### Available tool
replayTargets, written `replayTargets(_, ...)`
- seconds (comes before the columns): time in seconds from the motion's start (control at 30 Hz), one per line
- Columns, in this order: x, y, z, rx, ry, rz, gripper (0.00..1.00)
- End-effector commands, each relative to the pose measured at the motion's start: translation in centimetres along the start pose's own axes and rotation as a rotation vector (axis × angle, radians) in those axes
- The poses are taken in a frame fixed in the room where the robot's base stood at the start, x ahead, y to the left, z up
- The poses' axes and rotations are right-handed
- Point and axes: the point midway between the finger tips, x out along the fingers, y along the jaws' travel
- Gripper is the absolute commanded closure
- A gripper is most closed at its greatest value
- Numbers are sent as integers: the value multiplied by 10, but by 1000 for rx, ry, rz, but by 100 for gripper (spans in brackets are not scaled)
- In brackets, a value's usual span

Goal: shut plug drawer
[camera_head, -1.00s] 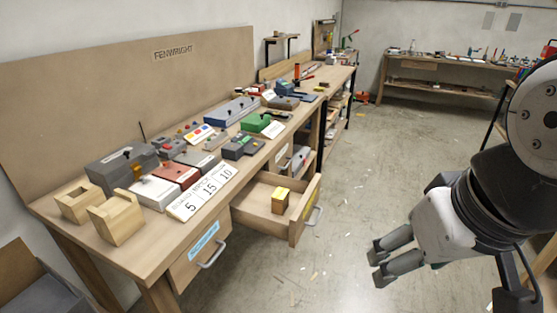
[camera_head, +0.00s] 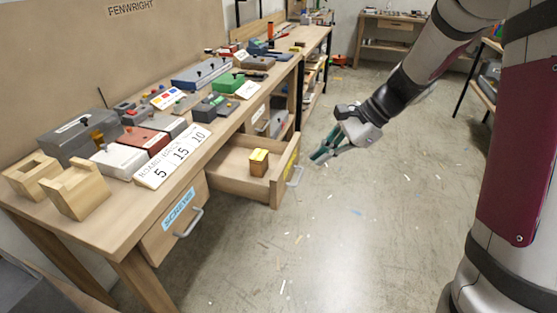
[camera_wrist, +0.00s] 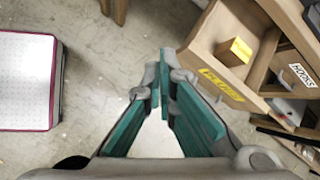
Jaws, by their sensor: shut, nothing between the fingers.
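The plug drawer (camera_head: 232,182) is pulled well out from under the workbench, with its front panel (camera_head: 286,177) and grey handle (camera_head: 297,176) facing right in the head view. A small wooden block with a yellow top (camera_head: 259,161) sits inside it. In the wrist view the drawer front (camera_wrist: 222,83) is at the upper right, with a yellow label that seems to read PLUGS. My gripper (camera_head: 315,159) is shut and empty, just right of the handle in the head view, not touching it. Its teal fingers also show in the wrist view (camera_wrist: 160,88).
A shut drawer labelled SCREWS (camera_head: 178,222) with its own handle is nearer in the same workbench (camera_head: 112,228). A drawer labelled HOOKS (camera_wrist: 301,76) shows beside the plug drawer in the wrist view. The floor (camera_head: 340,240) right of the drawers is clear.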

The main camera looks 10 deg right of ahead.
Motion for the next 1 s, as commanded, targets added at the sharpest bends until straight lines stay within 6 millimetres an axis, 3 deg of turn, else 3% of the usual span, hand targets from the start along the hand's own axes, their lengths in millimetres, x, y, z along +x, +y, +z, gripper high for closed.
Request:
replayTargets(0.03,17,-9,-25,90,-16,-13,100)
replayTargets(0.2,58,-30,-93,360,-62,-76,100)
replayTargets(0.4,90,-40,-148,562,-92,-126,100)
replayTargets(0.5,96,-40,-159,603,-98,-137,100)
replayTargets(0.67,107,-42,-162,615,-101,-139,100)
replayTargets(1.0,168,-51,-158,613,-99,-136,100)
